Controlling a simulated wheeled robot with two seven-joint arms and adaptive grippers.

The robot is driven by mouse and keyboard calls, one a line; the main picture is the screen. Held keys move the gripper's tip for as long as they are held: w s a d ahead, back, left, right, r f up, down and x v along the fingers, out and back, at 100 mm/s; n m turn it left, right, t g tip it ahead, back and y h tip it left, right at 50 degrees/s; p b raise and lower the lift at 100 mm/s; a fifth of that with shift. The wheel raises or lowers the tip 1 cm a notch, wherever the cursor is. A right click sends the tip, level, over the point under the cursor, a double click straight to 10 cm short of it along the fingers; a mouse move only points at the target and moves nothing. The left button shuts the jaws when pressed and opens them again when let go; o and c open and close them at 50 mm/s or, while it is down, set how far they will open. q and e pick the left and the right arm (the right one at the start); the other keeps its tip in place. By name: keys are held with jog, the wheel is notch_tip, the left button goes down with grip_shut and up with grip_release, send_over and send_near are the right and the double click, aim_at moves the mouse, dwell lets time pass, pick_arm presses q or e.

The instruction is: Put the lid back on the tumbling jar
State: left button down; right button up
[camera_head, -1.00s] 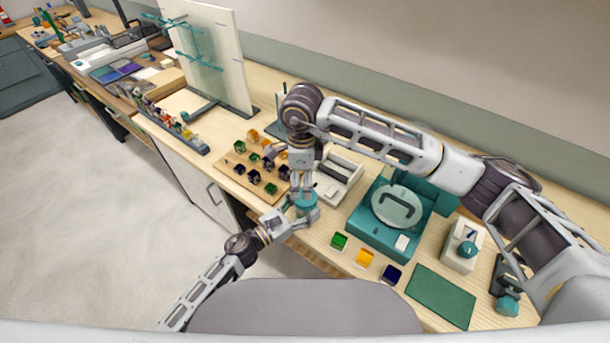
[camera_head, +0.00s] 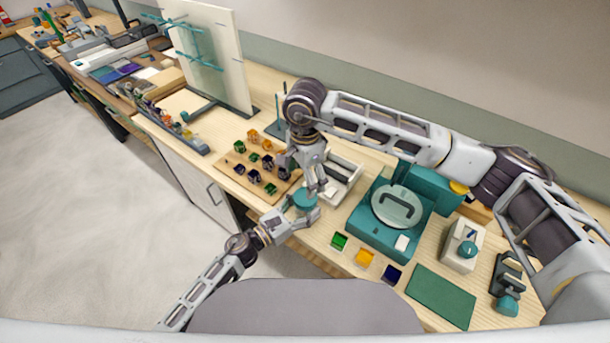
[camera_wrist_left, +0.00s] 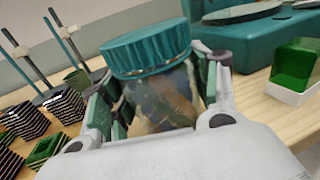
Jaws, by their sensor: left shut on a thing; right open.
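A clear glass jar (camera_wrist_left: 165,103) stands between the fingers of my left gripper (camera_head: 304,214), which is shut around its sides. Brownish shapes show through the glass. The teal lid (camera_wrist_left: 147,47) sits over the jar's mouth; in the head view it shows as a teal disc (camera_head: 304,200). Whether it is fully seated or turned tight I cannot tell. My right gripper (camera_head: 318,186) is open, just above and to the right of the lid, and holds nothing. The jar's body is mostly hidden by my left gripper in the head view.
A wooden board (camera_head: 237,165) with several coloured cubes lies to the left. A light tray (camera_head: 342,182) stands behind my right gripper. A teal machine (camera_head: 362,228) with a round handled cover is to the right. Green, amber and blue pieces (camera_head: 366,258) line the front edge.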

aim_at(305, 207)
jog(key=shift+f, duration=0.1)
jog(key=shift+f, duration=3.9)
jog(key=c, duration=1)
jog(key=shift+m, duration=2.3)
jog(key=shift+c, duration=0.2)
jog(key=m, duration=0.4)
jog(key=shift+w, duration=0.1)
jog(key=o, duration=1.1)
